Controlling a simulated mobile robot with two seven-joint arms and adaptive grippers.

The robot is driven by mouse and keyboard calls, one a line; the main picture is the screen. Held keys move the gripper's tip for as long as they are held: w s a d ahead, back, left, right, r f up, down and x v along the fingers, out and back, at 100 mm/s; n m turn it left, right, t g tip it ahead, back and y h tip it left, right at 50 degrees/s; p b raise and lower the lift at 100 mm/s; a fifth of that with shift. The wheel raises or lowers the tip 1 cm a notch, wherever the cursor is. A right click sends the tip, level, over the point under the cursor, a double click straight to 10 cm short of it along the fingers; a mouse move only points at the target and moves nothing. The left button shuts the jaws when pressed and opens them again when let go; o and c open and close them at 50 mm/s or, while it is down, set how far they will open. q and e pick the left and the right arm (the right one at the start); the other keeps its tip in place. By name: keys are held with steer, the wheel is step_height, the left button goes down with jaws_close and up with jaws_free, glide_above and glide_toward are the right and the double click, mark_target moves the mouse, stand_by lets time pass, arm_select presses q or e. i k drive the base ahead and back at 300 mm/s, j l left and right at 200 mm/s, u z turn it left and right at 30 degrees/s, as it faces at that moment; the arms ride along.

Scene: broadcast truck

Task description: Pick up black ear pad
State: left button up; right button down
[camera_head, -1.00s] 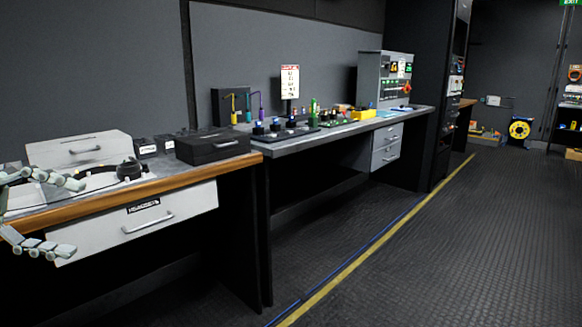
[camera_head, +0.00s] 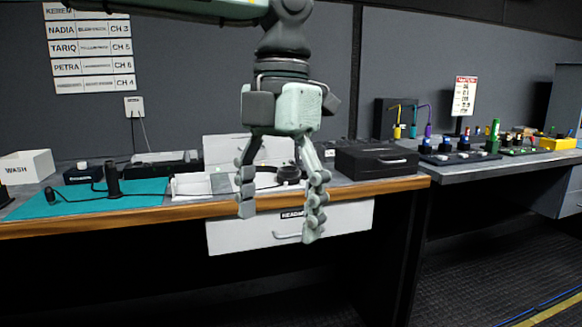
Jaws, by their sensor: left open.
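My left gripper (camera_head: 279,220) hangs down in the middle of the view with its fingers spread open and nothing between them. It is in front of the wooden front edge of the workbench (camera_head: 400,184). Behind it on the bench, a black rounded piece (camera_head: 289,174) shows between and behind the fingers. It looks like an ear pad or a headset earcup with a dark band, and I cannot tell which. The gripper appears apart from it. A finger partly hides that area. My right gripper is not in view.
A white lidded case (camera_head: 222,150) and a black case (camera_head: 375,160) stand on the bench. A white drawer front (camera_head: 345,220) is below the edge.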

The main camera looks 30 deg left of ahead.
mark_target(281, 173)
steer(key=i+j, duration=1.2)
steer(key=i, duration=0.25)
